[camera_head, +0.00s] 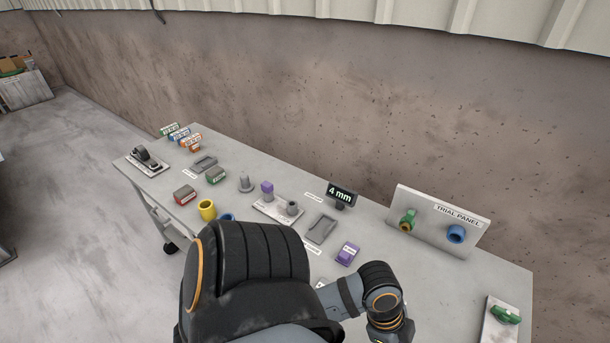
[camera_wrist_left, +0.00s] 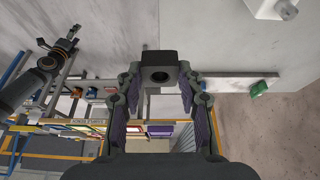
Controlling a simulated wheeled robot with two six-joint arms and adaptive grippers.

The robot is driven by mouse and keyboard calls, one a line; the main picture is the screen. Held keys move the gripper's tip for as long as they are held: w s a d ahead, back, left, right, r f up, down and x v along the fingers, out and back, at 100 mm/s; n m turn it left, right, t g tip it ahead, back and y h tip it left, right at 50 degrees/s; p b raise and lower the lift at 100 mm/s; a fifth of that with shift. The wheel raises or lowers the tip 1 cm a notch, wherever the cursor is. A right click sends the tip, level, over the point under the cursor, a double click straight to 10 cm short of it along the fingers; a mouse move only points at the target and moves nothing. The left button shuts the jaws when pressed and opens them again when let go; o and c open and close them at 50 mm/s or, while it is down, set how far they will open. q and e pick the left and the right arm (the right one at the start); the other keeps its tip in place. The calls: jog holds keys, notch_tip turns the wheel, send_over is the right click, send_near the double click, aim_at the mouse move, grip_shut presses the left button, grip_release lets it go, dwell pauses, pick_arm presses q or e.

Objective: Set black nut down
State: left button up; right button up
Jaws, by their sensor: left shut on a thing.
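The black nut (camera_wrist_left: 158,57), a dark block with a round hole, is between the fingertips of my left gripper (camera_wrist_left: 158,75) in the left wrist view. The fingers are shut on its sides, and pale grey surface shows behind it. I cannot tell whether the nut touches that surface. Neither the nut nor the left gripper's fingers show in the head view. My right gripper (camera_wrist_left: 68,38) appears small at the upper left of the left wrist view; its jaws are too small to read.
A slab table (camera_head: 455,290) holds a trial panel (camera_head: 430,222), a 4 mm sign (camera_head: 341,194), an empty grey tray (camera_head: 320,229), a purple block (camera_head: 347,254) and a yellow cup (camera_head: 207,210). A green part (camera_head: 505,314) lies at front right. My arm covers the table's front middle.

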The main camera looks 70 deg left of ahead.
pick_arm(q)
jog(key=shift+s+r, duration=0.2)
jog(key=shift+s, duration=0.5)
pick_arm(e)
jog(key=s, duration=0.6)
pick_arm(q)
jog(key=w+f+p, duration=0.1)
jog(key=w+f, duration=0.2)
jog(key=w, duration=0.1)
jog(key=w+d+f+p, duration=0.1)
jog(key=w+f, duration=0.2)
jog(key=w, duration=0.2)
jog(key=w+d+f+p, duration=0.1)
jog(key=w+f+p, duration=0.1)
jog(key=w+f, duration=0.1)
jog(key=shift+w, duration=0.8)
jog(key=shift+w+f, duration=0.3)
jog(key=shift+f, duration=0.2)
notch_tip(320, 180, down, 3)
jog(key=shift+w+p, duration=0.1)
jog(key=shift+p, duration=0.8)
jog(key=shift+f, duration=0.15)
pick_arm(e)
notch_tip(320, 180, up, 6)
jog(key=w, duration=0.2)
jog(key=shift+w+f, duration=0.25)
jog(key=shift+w, duration=0.1)
